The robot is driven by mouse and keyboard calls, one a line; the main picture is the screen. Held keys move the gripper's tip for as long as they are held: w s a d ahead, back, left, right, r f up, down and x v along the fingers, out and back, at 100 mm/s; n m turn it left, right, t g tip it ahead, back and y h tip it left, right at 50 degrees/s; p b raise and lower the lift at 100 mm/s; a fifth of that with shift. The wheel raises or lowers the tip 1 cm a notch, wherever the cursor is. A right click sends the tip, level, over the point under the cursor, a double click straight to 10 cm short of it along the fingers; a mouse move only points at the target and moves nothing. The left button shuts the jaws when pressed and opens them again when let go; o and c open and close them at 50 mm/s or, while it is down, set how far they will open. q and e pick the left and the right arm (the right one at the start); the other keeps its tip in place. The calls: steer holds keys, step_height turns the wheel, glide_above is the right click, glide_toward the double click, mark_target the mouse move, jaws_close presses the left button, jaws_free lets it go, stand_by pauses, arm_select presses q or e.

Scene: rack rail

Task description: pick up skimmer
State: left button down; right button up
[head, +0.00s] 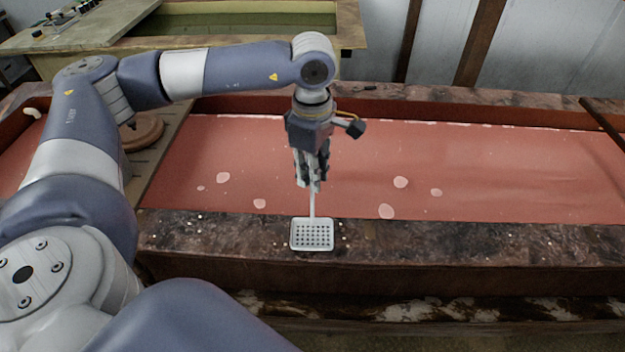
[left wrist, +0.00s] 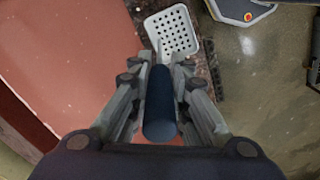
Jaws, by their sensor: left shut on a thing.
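The skimmer has a white, square, perforated head (head: 312,235) that shows over the dark front rim of the vat in the head view. Its thin pale shaft runs up from the head to my left gripper (head: 312,186). In the left wrist view the perforated head (left wrist: 172,32) is beyond the fingertips, and a dark blue handle (left wrist: 160,105) lies between the fingers. My left gripper is shut on the skimmer's handle. I cannot tell whether the head touches the rim. My right gripper is not in view.
The long vat (head: 480,250) holds reddish liquid (head: 500,175) with several pale floating patches. A board with a round brown lid (head: 143,132) lies across its left part. A dark pole leans at the far right. Another vat (head: 250,25) stands behind.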

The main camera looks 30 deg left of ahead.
arm_select(q)
steer(key=shift+s+d+r+b, duration=0.1)
steer(key=shift+s+r+b, duration=0.3)
steer(key=shift+r+b, duration=0.45)
steer(key=s+d+r+b, duration=0.1)
steer(key=s+r, duration=0.1)
steer(key=s, duration=0.5)
steer(key=s+d+r+b, duration=0.2)
steer(key=s, duration=0.6)
steer(key=shift+r+b, duration=0.3)
steer(key=shift+r, duration=0.1)
steer(key=shift+d, duration=0.1)
